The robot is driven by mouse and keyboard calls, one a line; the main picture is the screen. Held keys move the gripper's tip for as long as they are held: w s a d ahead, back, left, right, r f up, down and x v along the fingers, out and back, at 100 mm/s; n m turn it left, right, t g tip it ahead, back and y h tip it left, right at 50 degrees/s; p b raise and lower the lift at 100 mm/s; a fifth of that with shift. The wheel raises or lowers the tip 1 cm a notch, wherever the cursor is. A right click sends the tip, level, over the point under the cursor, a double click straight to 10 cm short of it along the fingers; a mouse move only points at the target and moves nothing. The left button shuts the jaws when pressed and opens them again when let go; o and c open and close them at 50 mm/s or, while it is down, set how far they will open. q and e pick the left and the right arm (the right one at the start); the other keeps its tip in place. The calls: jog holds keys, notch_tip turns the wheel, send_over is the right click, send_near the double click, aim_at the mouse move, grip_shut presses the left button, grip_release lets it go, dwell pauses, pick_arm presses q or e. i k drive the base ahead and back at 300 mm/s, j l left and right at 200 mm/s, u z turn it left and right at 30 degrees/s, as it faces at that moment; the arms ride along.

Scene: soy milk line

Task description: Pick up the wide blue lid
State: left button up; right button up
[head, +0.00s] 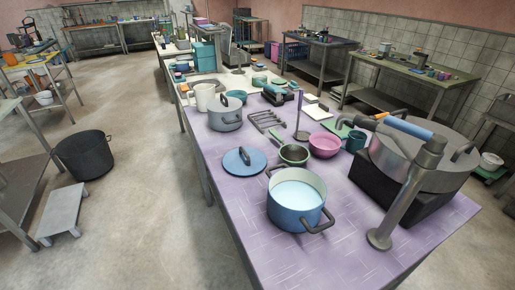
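The wide blue lid (235,165) lies flat on the purple table, with its dark handle on top. It is left of the blue pot (294,212), which stands open with white liquid inside, and nearer than the grey lidded pot (224,118). The lid is clear of the pots around it. Neither of my grippers is in view.
The purple table (240,212) has free room left of the blue pot. A green-rimmed bowl (293,154), a pink bowl (325,146) and a wire rack (268,121) are right of the lid. A large steel vessel (411,167) and an upright metal post (404,200) stand at the right.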

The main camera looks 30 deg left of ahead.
aim_at(241, 161)
jog(key=i+j+z, duration=0.1)
jog(key=j+z, duration=0.25)
jog(key=j, duration=0.4)
jog(key=j+z, duration=0.35)
jog(key=j, duration=0.4)
jog(key=j+z, duration=0.4)
jog(key=j, duration=0.4)
jog(key=k+j+z, duration=0.15)
jog(key=j+z, duration=0.2)
jog(key=j, duration=0.35)
